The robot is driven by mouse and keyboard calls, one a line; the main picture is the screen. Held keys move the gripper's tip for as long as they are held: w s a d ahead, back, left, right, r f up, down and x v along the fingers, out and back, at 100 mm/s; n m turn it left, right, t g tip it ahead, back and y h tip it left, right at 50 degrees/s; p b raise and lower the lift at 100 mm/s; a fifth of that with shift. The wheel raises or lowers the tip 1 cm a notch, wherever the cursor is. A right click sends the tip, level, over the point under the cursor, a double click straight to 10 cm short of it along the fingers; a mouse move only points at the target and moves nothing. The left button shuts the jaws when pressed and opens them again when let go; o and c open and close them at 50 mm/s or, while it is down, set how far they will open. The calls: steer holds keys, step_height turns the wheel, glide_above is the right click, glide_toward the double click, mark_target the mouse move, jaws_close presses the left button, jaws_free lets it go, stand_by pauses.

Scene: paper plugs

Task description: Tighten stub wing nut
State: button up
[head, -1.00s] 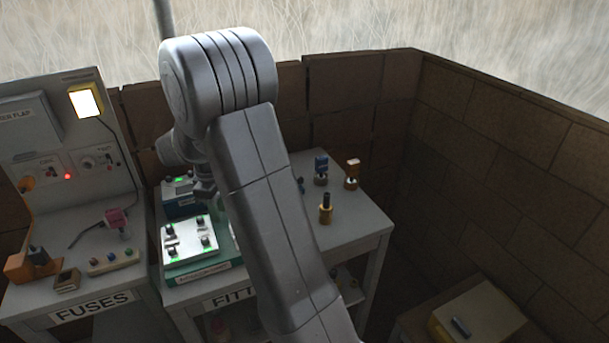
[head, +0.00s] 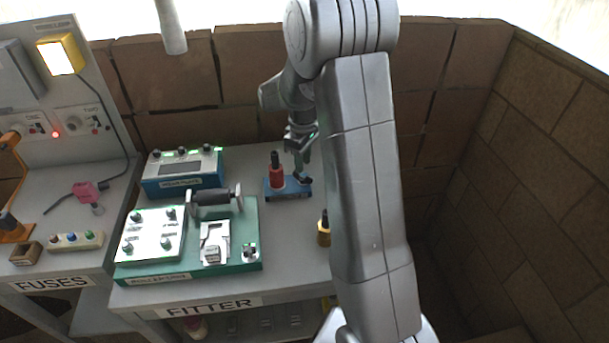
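A small blue base (head: 274,194) stands on the fitter bench, with a red cylinder (head: 277,180) with a dark top upright on it. A small dark piece (head: 303,180) sits at the right end of this base; it may be the wing nut, but it is too small to tell. My gripper (head: 302,168) points down just above or at this dark piece. Whether its fingers touch or hold the piece cannot be told. My arm hides the bench to the right of the gripper.
A green fixture (head: 250,222) with a roller (head: 212,197) and a white plate (head: 150,236) lies left on the bench. A blue meter box (head: 184,172) stands behind it. A black-and-yellow bottle-like item (head: 324,230) stands close by my arm. A brick wall (head: 240,60) is behind.

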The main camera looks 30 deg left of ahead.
mark_target(303, 177)
steer(key=shift+f, duration=0.2)
steer(key=shift+f+b, duration=1.35)
steer(key=shift+f, duration=0.5)
jaws_close()
